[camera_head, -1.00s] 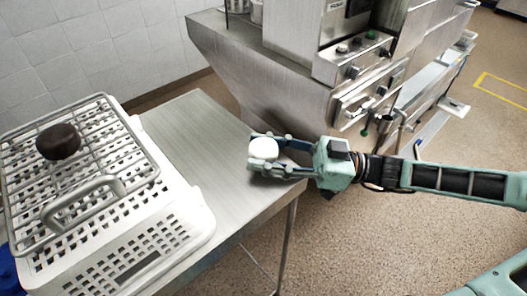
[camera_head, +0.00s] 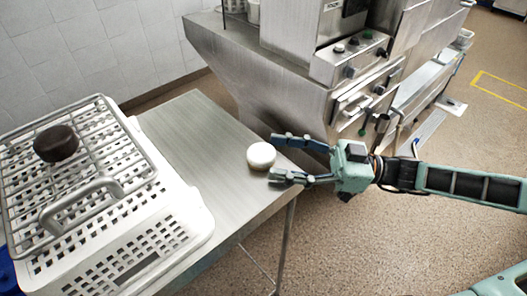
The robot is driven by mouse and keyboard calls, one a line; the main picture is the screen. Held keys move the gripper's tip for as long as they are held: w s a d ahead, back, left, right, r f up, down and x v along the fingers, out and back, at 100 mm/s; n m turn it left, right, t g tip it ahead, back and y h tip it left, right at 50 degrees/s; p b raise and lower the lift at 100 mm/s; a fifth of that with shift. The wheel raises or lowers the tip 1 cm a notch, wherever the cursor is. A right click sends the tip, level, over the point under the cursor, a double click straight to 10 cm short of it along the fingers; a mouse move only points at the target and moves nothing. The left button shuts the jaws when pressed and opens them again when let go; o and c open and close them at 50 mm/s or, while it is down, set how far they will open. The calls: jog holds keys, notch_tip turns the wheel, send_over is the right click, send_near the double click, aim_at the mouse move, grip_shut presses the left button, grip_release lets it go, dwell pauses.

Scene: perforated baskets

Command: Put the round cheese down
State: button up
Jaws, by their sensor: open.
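The round cheese (camera_head: 261,156) is white and stands on the metal table (camera_head: 205,140), near its right edge. My gripper (camera_head: 273,158) is open, coming from the right. Its two fingers are spread, with their tips just right of the cheese, one behind it and one in front. The cheese looks free of the fingers, though I cannot tell whether a fingertip still touches it.
A white perforated basket (camera_head: 192,222) with a wire rack (camera_head: 125,160) on top stands at the left of the table. A dark round item (camera_head: 56,143) lies on the rack. A steel machine (camera_head: 290,75) stands behind. The table between basket and cheese is clear.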

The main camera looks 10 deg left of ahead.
jog(key=d, duration=0.7)
jog(key=shift+w+d+f, duration=0.3)
jog(key=shift+w+f, duration=0.1)
